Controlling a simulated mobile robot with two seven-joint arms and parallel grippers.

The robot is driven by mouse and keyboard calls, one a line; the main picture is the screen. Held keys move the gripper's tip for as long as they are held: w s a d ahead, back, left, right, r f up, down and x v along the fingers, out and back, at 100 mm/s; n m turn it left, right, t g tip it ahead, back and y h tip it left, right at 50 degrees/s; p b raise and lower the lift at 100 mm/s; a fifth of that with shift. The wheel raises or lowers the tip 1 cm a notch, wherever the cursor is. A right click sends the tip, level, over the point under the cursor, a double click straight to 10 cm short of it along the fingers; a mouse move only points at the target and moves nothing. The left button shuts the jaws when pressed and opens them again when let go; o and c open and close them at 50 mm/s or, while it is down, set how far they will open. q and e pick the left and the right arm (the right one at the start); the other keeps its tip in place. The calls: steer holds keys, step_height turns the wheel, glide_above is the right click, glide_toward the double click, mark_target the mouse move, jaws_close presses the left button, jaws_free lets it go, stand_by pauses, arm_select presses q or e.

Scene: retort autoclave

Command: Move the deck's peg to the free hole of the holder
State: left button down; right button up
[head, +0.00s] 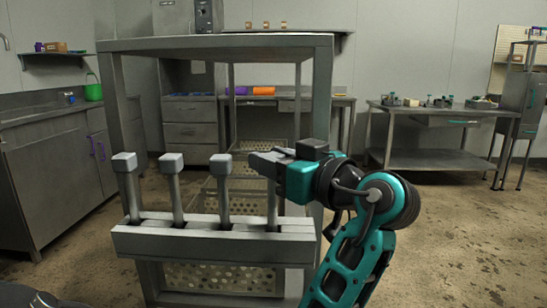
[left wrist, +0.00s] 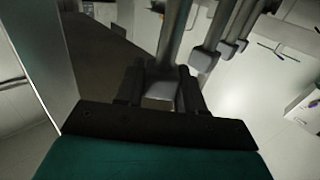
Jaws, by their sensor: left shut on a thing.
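The holder (head: 214,243) is a grey metal bar with slots across the front of a tall steel frame. Three grey pegs with square heads stand upright in it: left (head: 130,190), middle (head: 172,190) and right (head: 223,190). One more peg (head: 272,208) stands upright at the bar's rightmost slot, its lower end at the slot. My left gripper (head: 268,160) is shut on the top of this peg. In the left wrist view the peg's head (left wrist: 161,90) sits between the dark fingers. No empty hole is visible. My right gripper is not in view.
The steel frame (head: 215,44) has a top beam and posts around the holder, with perforated baskets (head: 262,152) behind. A counter (head: 48,185) stands at the left, and a steel table (head: 435,112) at the back right. The floor at right is clear.

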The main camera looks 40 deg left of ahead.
arm_select(q)
steer(key=shift+f, duration=0.25)
stand_by(0.3)
steer(key=c, duration=0.6)
jaws_free()
steer(key=s+d+p, duration=0.1)
steer(key=d, duration=1.2)
